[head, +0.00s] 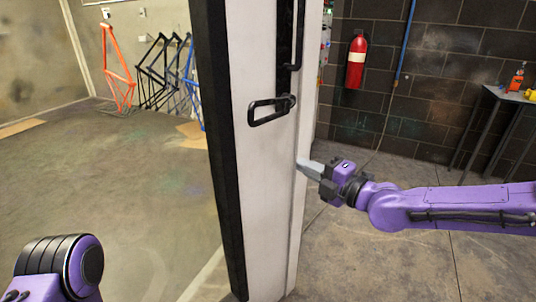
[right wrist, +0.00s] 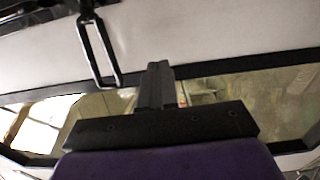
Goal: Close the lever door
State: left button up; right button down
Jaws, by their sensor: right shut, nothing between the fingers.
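The lever door (head: 258,190) stands open in the middle of the head view, seen nearly edge-on, white with a black edge strip on its left. Its black loop-shaped lever handle (head: 270,110) sticks out from the white face. My right gripper (head: 303,164) is shut and empty, its fingertips at the door's right side below the handle; I cannot tell if they touch. In the right wrist view the shut fingers (right wrist: 156,85) point at the door panel, with the handle (right wrist: 100,50) to their left. Of my left arm only a purple and black link shows at bottom left; its gripper is out of view.
Orange, black and blue bike frames (head: 158,72) hang or lean at the booth's back wall. A red fire extinguisher (head: 356,62) is on the dark block wall. A table (head: 505,94) with an orange bottle stands at far right. The floor on both sides is mostly clear.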

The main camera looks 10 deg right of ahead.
jog(key=p, duration=0.3)
send_near(258, 144)
jog(key=x, duration=0.5)
jog(key=shift+r, duration=0.15)
jog(key=shift+w+a, duration=0.45)
jog(key=shift+w, duration=0.05)
